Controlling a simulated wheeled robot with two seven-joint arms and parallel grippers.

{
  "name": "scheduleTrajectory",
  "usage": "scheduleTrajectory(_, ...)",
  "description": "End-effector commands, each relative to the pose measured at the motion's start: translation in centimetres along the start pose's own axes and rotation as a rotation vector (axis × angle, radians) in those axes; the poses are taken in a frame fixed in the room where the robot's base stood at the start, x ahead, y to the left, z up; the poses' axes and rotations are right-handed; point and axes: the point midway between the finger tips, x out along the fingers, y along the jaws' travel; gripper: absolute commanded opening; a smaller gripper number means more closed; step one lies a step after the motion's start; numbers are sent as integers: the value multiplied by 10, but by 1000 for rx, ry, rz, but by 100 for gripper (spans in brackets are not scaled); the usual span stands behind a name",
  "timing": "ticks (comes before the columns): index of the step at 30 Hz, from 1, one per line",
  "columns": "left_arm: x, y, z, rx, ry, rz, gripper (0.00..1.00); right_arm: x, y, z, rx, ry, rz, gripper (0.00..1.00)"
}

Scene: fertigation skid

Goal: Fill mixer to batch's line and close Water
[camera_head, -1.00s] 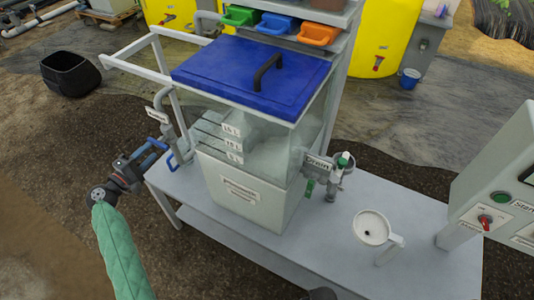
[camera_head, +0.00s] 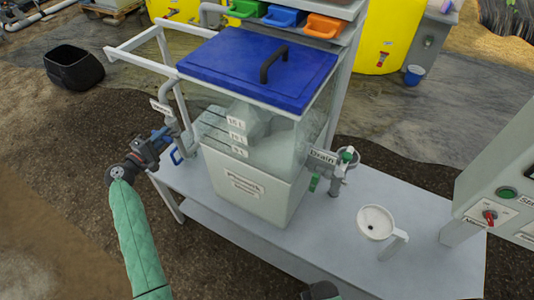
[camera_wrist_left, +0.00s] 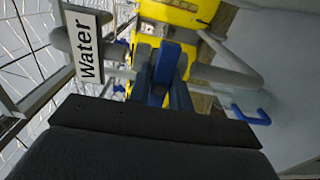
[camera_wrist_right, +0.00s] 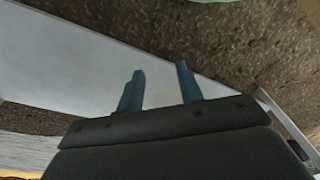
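The mixer tank (camera_head: 250,190) is clear-walled with a blue lid (camera_head: 255,65) and stacked level labels (camera_head: 237,137); their numbers are too small to read surely. I cannot tell its liquid level surely. The Water sign (camera_wrist_left: 88,45) hangs on a pipe left of the tank. My left gripper (camera_head: 163,137) is there, its fingers close on both sides of a blue lever (camera_wrist_left: 165,68), seemingly shut on it. Another blue handle (camera_wrist_left: 250,115) is apart from the fingers. My right gripper (camera_wrist_right: 158,88) is open and empty, low at the bench's front edge.
The bench (camera_head: 330,235) carries a Drain valve (camera_head: 340,170) with a green handle and a white funnel-like cup (camera_head: 376,222). A control box (camera_head: 500,195) stands at the right. Coloured bins (camera_head: 285,17) sit behind the lid.

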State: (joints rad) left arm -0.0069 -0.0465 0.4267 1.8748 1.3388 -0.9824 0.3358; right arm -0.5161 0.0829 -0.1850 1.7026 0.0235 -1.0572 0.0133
Motion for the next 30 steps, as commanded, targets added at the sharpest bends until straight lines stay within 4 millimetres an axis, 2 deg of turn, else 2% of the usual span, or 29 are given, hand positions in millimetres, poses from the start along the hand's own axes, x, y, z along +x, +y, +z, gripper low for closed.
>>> scheduleTrajectory(1,0,0,0,0,0,-1,9,0,3,0,-2,-1,3,36)
scheduleTrajectory(3,0,0,0,0,0,-1,0,1,6,1,-4,-2,7,36)
scheduleTrajectory(10,0,-1,0,0,0,-1,0,1,10,3,-7,-5,11,36)
scheduleTrajectory(19,0,1,0,-18,0,-2,0,-2,0,0,0,5,0,36)
scheduleTrajectory(22,0,2,0,-58,0,-3,0,20,4,4,-2,6,7,36)
scheduleTrajectory(30,0,2,0,-182,0,-3,0,59,17,20,-13,25,24,36)
